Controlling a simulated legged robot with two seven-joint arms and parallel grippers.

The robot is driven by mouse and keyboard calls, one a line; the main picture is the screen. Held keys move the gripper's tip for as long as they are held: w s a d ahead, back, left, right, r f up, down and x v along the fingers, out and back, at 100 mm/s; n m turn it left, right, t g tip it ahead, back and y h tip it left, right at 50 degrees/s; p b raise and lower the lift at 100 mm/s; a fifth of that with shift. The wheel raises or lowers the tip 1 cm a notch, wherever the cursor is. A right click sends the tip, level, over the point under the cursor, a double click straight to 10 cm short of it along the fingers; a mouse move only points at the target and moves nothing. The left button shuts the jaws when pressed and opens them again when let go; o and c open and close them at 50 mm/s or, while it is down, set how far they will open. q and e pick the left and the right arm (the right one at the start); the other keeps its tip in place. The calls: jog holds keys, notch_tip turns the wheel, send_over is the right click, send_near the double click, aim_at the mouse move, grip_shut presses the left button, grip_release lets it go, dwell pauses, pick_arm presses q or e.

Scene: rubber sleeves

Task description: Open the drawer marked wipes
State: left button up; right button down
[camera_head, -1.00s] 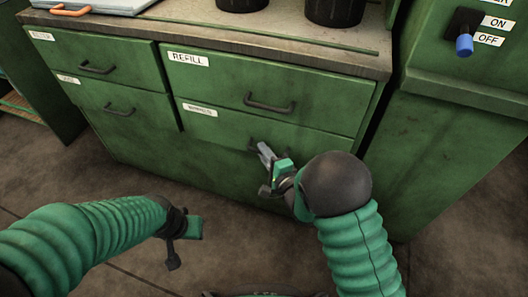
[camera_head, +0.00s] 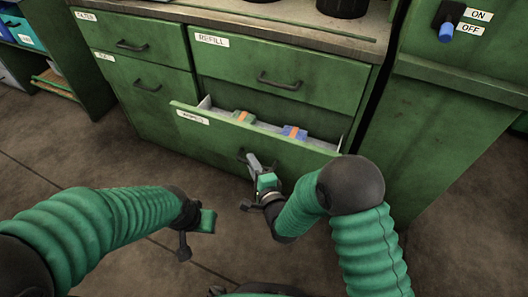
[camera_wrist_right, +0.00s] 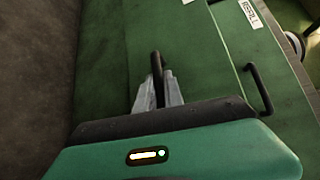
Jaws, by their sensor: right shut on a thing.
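The lower right drawer (camera_head: 205,137) of the green cabinet stands partly open. Its label (camera_head: 192,117) is too blurred to read. Inside lie a green packet (camera_head: 243,117) and a blue packet (camera_head: 294,132), each with an orange band. My right gripper (camera_head: 252,163) is at the drawer's dark handle (camera_head: 241,155). In the right wrist view its fingers (camera_wrist_right: 157,92) are closed around the handle bar (camera_wrist_right: 156,65). My left gripper (camera_head: 195,232) hangs over the floor at the lower left, away from the cabinet; its jaw opening is unclear.
Above the open drawer is a shut drawer labelled REFILL (camera_head: 290,70). Two more shut drawers are on the left, the upper (camera_head: 130,38) and lower (camera_head: 150,80). A green cabinet with an ON/OFF switch (camera_head: 447,22) stands at right. Floor (camera_head: 60,150) in front is clear.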

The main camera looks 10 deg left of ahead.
jog(key=s+a, duration=0.2)
jog(key=s, duration=0.7)
jog(key=shift+a+f+p, duration=0.2)
jog(key=shift+a+p, duration=0.15)
jog(key=c, duration=1.5)
grip_release()
jog(key=shift+w, duration=0.15)
jog(key=shift+o, duration=0.2)
jog(key=shift+r, duration=0.1)
